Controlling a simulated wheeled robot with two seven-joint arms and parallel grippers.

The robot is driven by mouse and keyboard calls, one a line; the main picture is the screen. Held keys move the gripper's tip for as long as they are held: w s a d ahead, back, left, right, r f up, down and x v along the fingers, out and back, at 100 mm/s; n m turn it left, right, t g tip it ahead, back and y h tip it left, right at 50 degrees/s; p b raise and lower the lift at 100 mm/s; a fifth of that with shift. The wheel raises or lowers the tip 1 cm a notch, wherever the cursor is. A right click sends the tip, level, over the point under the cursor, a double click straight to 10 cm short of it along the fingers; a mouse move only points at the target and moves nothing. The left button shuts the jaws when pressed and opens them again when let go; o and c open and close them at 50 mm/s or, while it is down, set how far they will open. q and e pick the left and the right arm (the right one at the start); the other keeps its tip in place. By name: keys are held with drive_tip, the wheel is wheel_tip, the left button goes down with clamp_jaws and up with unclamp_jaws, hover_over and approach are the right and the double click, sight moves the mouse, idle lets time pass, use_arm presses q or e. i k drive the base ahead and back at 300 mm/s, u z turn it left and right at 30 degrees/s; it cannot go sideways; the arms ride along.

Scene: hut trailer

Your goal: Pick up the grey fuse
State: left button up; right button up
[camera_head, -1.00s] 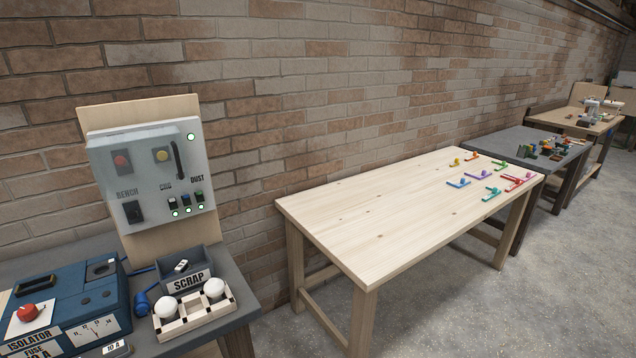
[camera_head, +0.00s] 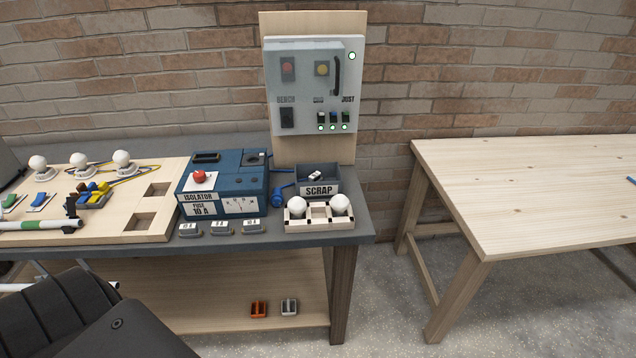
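A grey fuse-like block (camera_head: 289,306) sits on the lower shelf of the left bench, just right of an orange one (camera_head: 259,309). Several small grey labelled blocks, among them the left one (camera_head: 189,229) and the right one (camera_head: 253,225), stand in a row along the bench's front edge, before the blue isolator box (camera_head: 228,185). The frames do not settle which of these is the grey fuse. A dark part of my own body fills the lower left corner. I make out neither gripper.
The scrap tray (camera_head: 331,181) holds a small black-and-white part. A wooden holder (camera_head: 320,222) with two white bulbs stands before it. A wooden board (camera_head: 150,218) carries bulbs and coloured parts. The bench top (camera_head: 358,228) overhangs the shelf (camera_head: 220,310). A pale table (camera_head: 520,190) stands right.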

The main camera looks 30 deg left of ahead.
sight(252, 225)
drive_tip(key=z, duration=0.4)
drive_tip(key=k, duration=0.2)
drive_tip(key=u, duration=2.15)
